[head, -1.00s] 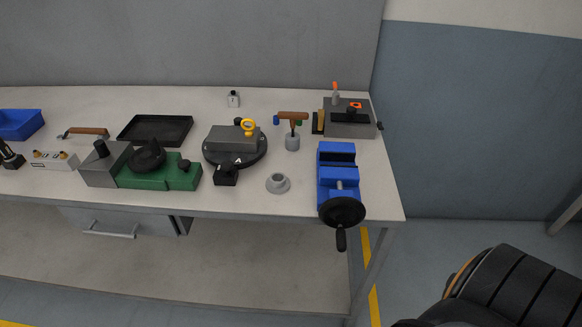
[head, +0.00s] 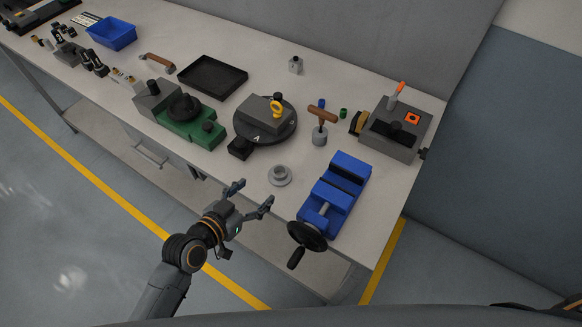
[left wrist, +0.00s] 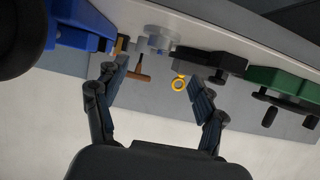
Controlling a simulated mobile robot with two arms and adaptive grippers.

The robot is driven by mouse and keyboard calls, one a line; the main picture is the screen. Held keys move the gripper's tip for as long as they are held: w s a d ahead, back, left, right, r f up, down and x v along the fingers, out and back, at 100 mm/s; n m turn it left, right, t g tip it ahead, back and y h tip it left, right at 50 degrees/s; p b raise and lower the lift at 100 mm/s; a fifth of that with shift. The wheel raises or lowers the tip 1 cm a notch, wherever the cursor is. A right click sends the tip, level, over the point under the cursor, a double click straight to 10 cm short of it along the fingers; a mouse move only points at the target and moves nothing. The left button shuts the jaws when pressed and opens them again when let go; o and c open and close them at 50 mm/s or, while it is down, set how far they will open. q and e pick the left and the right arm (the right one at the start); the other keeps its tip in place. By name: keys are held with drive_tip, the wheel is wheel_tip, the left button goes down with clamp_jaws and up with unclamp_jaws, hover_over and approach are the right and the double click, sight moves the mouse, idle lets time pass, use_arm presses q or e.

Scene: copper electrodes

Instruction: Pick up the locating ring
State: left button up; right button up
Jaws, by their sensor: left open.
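The locating ring appears to be the small grey flanged ring (head: 280,175). It lies flat near the front edge of the table, left of the blue vise, in the head view. It also shows in the left wrist view as a pale grey round piece (left wrist: 156,42), beyond the fingertips. My left gripper (head: 253,195) is open and empty at the table's front edge, short of the ring and not touching it. Its two spread fingers also show in the left wrist view (left wrist: 157,72). My right gripper is not in view.
The blue vise (head: 340,188) with a black handwheel stands right of the ring. A black block (head: 240,148) and a round rotary table (head: 285,128) are behind it to the left. A green fixture (head: 190,127) is farther left. Bare tabletop surrounds the ring.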

sight(278, 173)
use_arm(q)
drive_tip(key=x, duration=0.6)
drive_tip(key=shift+w+p, duration=0.15)
drive_tip(key=shift+p, duration=0.15)
drive_tip(key=shift+w+d+f, duration=0.25)
drive_tip(key=shift+w+d, duration=0.15)
drive_tip(key=shift+w, duration=0.05)
drive_tip(key=shift+w+d+p, duration=0.2)
drive_tip(key=shift+w+p, duration=0.1)
drive_tip(key=shift+p, duration=0.1)
drive_tip(key=x, duration=0.4)
drive_tip(key=shift+d, duration=0.1)
drive_tip(key=shift+c, duration=1)
drive_tip(key=c, duration=0.3)
drive_tip(key=shift+s, duration=0.1)
clamp_jaws()
drive_tip(key=shift+f, duration=0.15)
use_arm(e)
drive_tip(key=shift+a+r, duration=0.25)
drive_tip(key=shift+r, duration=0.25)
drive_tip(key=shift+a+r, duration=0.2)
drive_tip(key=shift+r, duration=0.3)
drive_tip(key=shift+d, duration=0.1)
